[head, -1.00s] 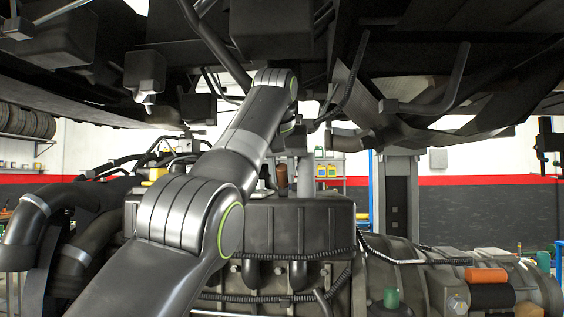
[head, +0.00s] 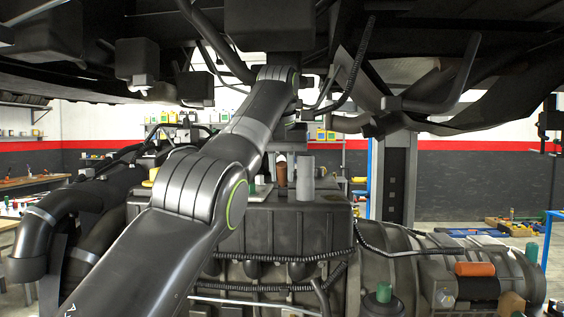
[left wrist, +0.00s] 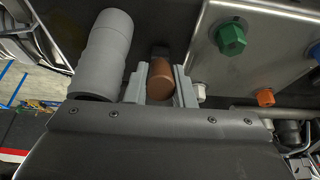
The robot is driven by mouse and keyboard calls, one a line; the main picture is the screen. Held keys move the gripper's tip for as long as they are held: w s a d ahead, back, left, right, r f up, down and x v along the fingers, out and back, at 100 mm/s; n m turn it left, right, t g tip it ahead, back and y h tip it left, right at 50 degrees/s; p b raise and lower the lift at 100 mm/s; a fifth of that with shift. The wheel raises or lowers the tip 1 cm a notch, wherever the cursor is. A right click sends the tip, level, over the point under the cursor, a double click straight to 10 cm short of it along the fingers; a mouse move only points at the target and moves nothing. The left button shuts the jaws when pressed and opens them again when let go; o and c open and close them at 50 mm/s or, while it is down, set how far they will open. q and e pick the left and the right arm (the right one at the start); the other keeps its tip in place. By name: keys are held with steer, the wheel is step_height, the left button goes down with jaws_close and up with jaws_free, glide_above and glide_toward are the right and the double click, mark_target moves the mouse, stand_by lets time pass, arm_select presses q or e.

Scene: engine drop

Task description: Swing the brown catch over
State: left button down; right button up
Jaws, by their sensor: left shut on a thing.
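The brown catch (head: 282,174) is a short brown cylinder standing on top of the dark engine block (head: 285,230). My left arm reaches over the engine from the lower left in the head view. In the left wrist view, my left gripper (left wrist: 160,82) is shut on the brown catch (left wrist: 160,75), with one grey finger on each side of it. The catch's lower part is hidden. My right gripper is in neither view.
A grey cylinder (head: 305,178) stands close beside the catch; it also shows in the left wrist view (left wrist: 103,55). A green knob (left wrist: 231,39) and an orange one (left wrist: 265,97) are on the other side. A dark vehicle underside (head: 270,25) hangs low overhead.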

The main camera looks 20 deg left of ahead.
mark_target(282, 163)
arm_select(q)
steer(key=shift+r, duration=0.1)
steer(key=c, duration=1.5)
jaws_free()
steer(key=shift+r, duration=0.1)
steer(key=p+v, duration=0.2)
steer(key=v, duration=0.5)
steer(key=shift+p, duration=0.35)
steer(key=shift+s, duration=0.15)
